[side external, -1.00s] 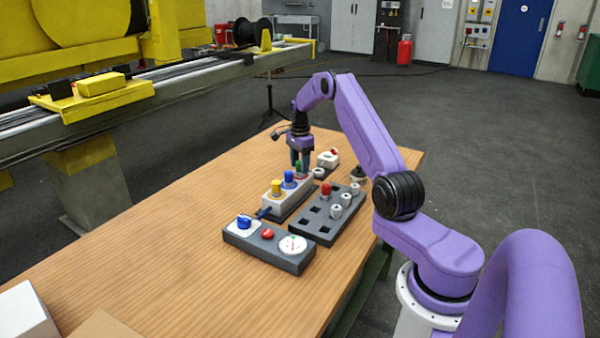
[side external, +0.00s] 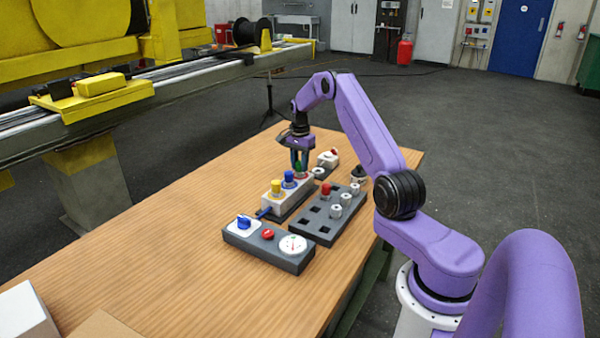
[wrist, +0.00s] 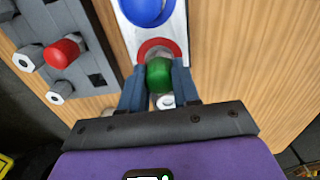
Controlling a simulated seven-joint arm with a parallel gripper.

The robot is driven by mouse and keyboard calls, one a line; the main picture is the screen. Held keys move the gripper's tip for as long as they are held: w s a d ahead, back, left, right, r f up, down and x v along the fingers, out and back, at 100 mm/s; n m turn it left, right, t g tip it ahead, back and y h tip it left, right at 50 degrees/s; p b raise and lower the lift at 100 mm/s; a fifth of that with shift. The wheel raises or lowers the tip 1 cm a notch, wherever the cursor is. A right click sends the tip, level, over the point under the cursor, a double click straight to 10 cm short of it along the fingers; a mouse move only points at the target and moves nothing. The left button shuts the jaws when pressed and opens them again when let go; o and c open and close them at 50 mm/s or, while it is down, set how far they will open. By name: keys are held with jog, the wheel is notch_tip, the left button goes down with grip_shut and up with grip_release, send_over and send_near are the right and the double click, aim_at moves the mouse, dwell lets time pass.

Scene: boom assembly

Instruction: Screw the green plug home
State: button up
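The green plug (side external: 299,166) stands upright at the far end of a white block (side external: 286,195), in line with a blue plug (side external: 288,179) and a yellow plug (side external: 277,187). My gripper (side external: 299,161) points down over it, one finger on each side. In the wrist view the green plug (wrist: 159,75) sits between the fingertips (wrist: 159,84), which appear to touch it. A red ring (wrist: 157,48) shows at its base. How deep the plug is seated is hidden by the fingers.
A dark tray (side external: 318,221) with square holes, a red-topped piece (side external: 325,189) and several light nuts lies right of the block. A grey panel (side external: 270,252) with a blue knob, a red button and a dial is nearer.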

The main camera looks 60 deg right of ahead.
grip_shut()
jog(key=m, duration=0.5)
jog(key=shift+f+m, duration=0.1)
jog(key=shift+m, duration=0.3)
jog(key=m, duration=0.6)
jog(key=shift+m, duration=0.3)
jog(key=m, duration=1.1)
jog(key=shift+f+m, duration=0.1)
jog(key=shift+m, duration=0.2)
